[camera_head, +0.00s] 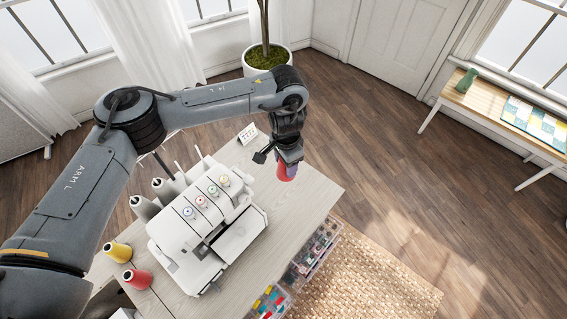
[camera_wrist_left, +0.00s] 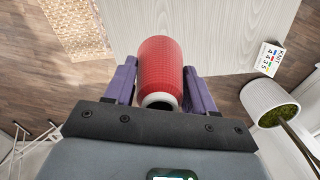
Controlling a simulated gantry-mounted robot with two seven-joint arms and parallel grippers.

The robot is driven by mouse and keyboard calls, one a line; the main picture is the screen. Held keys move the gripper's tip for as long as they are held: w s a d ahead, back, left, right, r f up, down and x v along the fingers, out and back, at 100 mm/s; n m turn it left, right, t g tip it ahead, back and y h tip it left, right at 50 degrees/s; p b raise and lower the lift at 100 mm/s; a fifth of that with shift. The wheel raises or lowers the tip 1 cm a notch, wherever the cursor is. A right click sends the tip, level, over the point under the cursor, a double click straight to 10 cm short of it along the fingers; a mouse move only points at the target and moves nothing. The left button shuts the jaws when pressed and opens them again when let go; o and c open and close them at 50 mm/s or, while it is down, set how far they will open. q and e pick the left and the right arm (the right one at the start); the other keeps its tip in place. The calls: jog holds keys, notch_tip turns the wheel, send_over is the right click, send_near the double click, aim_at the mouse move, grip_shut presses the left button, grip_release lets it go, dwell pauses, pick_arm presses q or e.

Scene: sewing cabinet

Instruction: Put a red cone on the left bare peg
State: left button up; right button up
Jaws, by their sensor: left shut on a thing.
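My left gripper (camera_head: 288,163) is shut on a red cone (camera_head: 286,174) and holds it above the table, to the right of the white sewing machine. In the left wrist view the red cone (camera_wrist_left: 160,68) sits between the purple finger pads of my gripper (camera_wrist_left: 160,85), its pale hollow end towards the camera. Thin bare pegs (camera_head: 199,153) rise at the back of the machine (camera_head: 195,235), beside grey cones (camera_head: 142,205). Part of the peg area lies close under my left arm. A second red cone (camera_head: 138,279) stands at the table's left. My right gripper is out of view.
A yellow cone (camera_head: 118,251) stands near the second red cone. A small card (camera_head: 247,134) stands at the table's back edge, by a potted plant (camera_head: 266,58). Clear boxes of sewing supplies (camera_head: 312,250) sit at the table's front right. The table right of the machine is clear.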

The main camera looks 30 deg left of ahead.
pick_arm(q)
jog(key=r+m+p, duration=0.1)
jog(key=r+m, duration=0.1)
jog(key=r+m+p, duration=0.1)
jog(key=r+m, duration=0.1)
jog(key=w+a+r+m+p, duration=0.1)
jog(key=m, duration=0.1)
jog(key=shift+r+p, duration=0.4)
jog(key=s+a+r+m+p, duration=0.2)
jog(key=s+a+r+p, duration=0.2)
jog(key=a+p, duration=0.3)
jog(key=s+a+r+m+p, duration=0.25)
jog(key=a+r+p, duration=0.25)
jog(key=a+p, duration=0.25)
jog(key=shift+s+a+f+n+p, duration=0.35)
jog(key=shift+s+a+p, duration=0.35)
jog(key=shift+s+a, duration=1)
jog(key=shift+s+a+f+n+p, duration=0.1)
jog(key=shift+s+a+n+p, duration=0.5)
jog(key=shift+s+a, duration=1.1)
jog(key=shift+s+a+f+n+p, duration=0.25)
jog(key=shift+s+a+p, duration=0.85)
jog(key=shift+s, duration=0.95)
jog(key=shift+a, duration=0.3)
jog(key=shift+f, duration=0.2)
jog(key=shift+p, duration=0.45)
